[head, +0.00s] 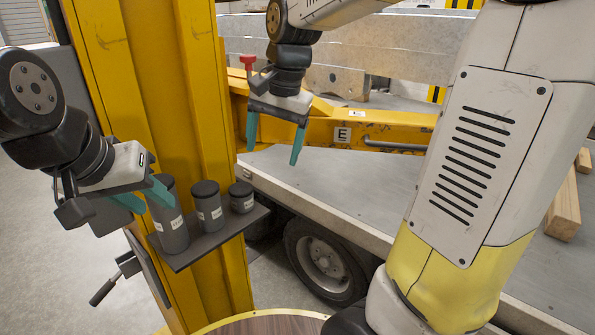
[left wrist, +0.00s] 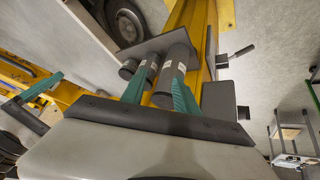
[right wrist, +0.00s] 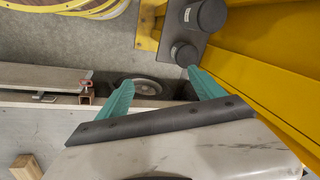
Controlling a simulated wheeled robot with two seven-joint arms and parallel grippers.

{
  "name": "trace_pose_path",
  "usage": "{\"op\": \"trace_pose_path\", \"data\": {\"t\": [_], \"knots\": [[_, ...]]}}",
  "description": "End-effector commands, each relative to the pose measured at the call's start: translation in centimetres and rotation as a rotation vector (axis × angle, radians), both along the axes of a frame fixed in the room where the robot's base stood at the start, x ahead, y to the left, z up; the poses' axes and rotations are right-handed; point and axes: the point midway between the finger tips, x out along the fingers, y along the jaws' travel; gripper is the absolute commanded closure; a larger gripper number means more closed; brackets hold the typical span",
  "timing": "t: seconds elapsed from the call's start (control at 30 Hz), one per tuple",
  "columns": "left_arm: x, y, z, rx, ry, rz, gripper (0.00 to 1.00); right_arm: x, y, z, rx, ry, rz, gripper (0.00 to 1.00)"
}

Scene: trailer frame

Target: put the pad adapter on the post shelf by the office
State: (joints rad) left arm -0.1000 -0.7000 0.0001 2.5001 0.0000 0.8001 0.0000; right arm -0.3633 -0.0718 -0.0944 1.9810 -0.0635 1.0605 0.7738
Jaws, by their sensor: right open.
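Three dark grey labelled cylinders stand in a row on a small dark shelf (head: 217,242) on the yellow post: a tall one (head: 172,232), a medium one (head: 209,212) and a short one (head: 241,197). The labels are too small to read, so I cannot tell which is the pad adapter. My left gripper (head: 146,197) is at the top of the tall cylinder. In the left wrist view that cylinder (left wrist: 175,68) shows between its fingers; whether they touch it is unclear. My right gripper (head: 273,150) is open and empty, above and beyond the shelf.
The yellow post (head: 160,75) rises behind the shelf. A trailer deck (head: 340,190) with a wheel (head: 325,262) below lies to the right. Wooden blocks (head: 564,208) lie on the deck. A lever handle (head: 103,290) sticks out below the shelf. A round wooden top (head: 270,325) is in front.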

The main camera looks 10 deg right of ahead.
Motion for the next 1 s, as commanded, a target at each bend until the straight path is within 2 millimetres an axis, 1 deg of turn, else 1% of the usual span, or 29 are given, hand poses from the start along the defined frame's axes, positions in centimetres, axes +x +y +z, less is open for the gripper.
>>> {"op": "trace_pose_path", "data": {"t": [0.03,0.1,0.2,0.3,0.4,0.5,0.6,1.0], "knots": [[0.0,0.0,0.0,0.000,0.000,0.000,0.64,-1.9,-1.5,0.6,0.009,-0.054,0.050,0.22],[0.0,0.0,0.0,0.000,0.000,0.000,0.64,-4.3,-2.9,0.9,0.006,-0.131,0.139,0.22],[0.0,0.0,0.0,0.000,0.000,0.000,0.64,-7.6,-4.5,0.8,-0.022,-0.241,0.256,0.22],[0.0,0.0,0.0,0.000,0.000,0.000,0.64,-10.3,-5.6,0.2,-0.064,-0.332,0.352,0.22],[0.0,0.0,0.0,0.000,0.000,0.000,0.64,-12.1,-6.1,-0.4,-0.108,-0.398,0.422,0.22],[0.0,0.0,0.0,0.000,0.000,0.000,0.64,-13.1,-6.4,-0.9,-0.138,-0.435,0.464,0.22],[0.0,0.0,0.0,0.000,0.000,0.000,0.64,-13.5,-6.5,-1.1,-0.151,-0.448,0.483,0.22],[0.0,0.0,0.0,0.000,0.000,0.000,0.64,-13.4,-6.5,-1.1,-0.152,-0.448,0.485,0.22]]}}
